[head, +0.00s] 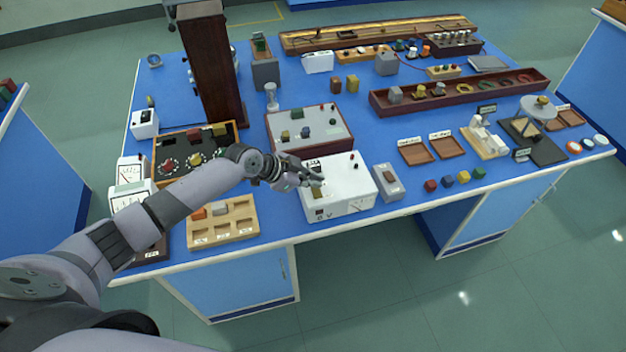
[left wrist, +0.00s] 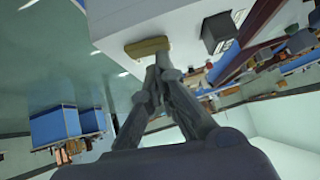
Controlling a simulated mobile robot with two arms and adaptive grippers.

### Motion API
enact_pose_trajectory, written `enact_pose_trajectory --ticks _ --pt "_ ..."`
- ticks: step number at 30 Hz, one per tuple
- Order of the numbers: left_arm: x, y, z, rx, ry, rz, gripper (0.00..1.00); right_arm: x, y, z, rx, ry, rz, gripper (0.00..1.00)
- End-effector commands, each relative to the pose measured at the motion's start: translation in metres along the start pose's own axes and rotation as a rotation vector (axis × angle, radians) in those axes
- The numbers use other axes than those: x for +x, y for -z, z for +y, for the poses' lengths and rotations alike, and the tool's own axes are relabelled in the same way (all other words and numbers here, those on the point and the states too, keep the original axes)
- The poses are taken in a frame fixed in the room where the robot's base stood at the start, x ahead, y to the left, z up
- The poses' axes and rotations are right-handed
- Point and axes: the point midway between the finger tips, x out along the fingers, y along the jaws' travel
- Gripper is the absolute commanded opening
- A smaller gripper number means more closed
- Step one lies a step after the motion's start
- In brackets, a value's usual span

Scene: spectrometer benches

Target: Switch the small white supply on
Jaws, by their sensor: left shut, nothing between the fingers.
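The small white supply (head: 345,190) is a white box at the front edge of the blue table in the head view, with a meter and dark marks on its front face. My left gripper (head: 318,181) is shut and empty, its tips over the left part of the supply's top. In the left wrist view the shut fingertips (left wrist: 158,66) are right by a brass-coloured piece (left wrist: 147,46) on the white surface (left wrist: 115,25); I cannot tell whether they touch it. A dark block (left wrist: 219,32) stands on the same surface. The switch's position is unclear. My right gripper is not in view.
A small grey box (head: 388,183) stands close to the supply's right. A wooden compartment tray (head: 222,222) lies to its left, and a grey-topped box (head: 309,127) stands behind it. Small coloured cubes (head: 447,181) lie farther right, near the front edge.

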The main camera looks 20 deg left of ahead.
Motion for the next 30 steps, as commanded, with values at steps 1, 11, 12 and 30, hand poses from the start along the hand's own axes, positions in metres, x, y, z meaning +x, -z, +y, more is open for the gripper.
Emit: enact_pose_trajectory --ticks 1,11,12,30 --pt "0.0 0.0 0.0 0.0 0.0 0.0 0.0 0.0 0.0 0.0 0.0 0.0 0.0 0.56" --pt "0.011 -0.012 -0.005 -0.078 -0.072 -0.001 0.0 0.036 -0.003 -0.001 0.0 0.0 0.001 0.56" --pt "0.006 -0.006 -0.004 -0.074 -0.071 -0.002 0.0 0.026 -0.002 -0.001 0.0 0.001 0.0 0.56" --pt "0.004 -0.006 0.014 -0.074 -0.077 -0.007 0.0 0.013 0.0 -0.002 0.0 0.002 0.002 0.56"
